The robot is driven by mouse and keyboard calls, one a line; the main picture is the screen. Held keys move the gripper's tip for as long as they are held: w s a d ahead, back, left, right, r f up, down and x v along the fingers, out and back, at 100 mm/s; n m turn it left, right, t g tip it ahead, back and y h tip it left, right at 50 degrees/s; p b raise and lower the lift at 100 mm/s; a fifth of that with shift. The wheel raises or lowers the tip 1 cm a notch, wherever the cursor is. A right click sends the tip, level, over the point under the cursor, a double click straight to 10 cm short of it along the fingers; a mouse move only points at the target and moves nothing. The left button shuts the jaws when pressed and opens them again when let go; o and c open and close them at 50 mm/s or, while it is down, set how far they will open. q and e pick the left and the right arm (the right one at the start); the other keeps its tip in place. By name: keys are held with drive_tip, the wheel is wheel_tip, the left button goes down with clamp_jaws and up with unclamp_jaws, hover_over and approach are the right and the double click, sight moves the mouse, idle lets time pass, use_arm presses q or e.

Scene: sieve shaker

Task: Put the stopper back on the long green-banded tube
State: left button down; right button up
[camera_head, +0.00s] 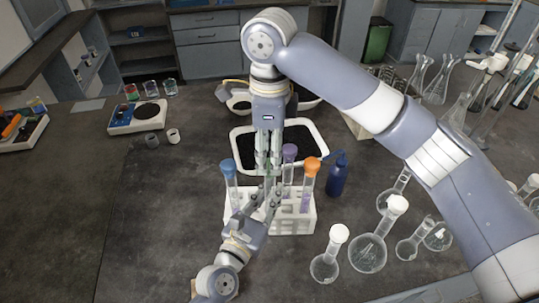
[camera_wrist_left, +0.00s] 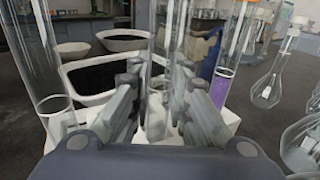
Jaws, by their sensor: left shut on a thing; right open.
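A white rack (camera_head: 292,222) on the dark bench holds several tubes. The stoppers I can make out are blue (camera_head: 228,167), purple (camera_head: 289,152) and orange (camera_head: 311,165). My left gripper (camera_head: 268,192) comes in low over the rack. In the left wrist view its fingers are shut on a clear upright tube (camera_wrist_left: 156,115). I cannot make out a green band on it, and its top is out of that view. My right gripper (camera_head: 268,166) points down just above the left one, open. I see no loose stopper; the two grippers hide the tube's upper end in the head view.
A white tray with black contents (camera_head: 240,150) lies behind the rack. A dark blue bottle (camera_head: 338,175) stands close to the rack's right. Several stoppered flasks (camera_head: 368,252) crowd the right front. The bench left of the rack is mostly clear.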

drive_tip(key=shift+r, duration=1.5)
drive_tip(key=shift+c, duration=0.3)
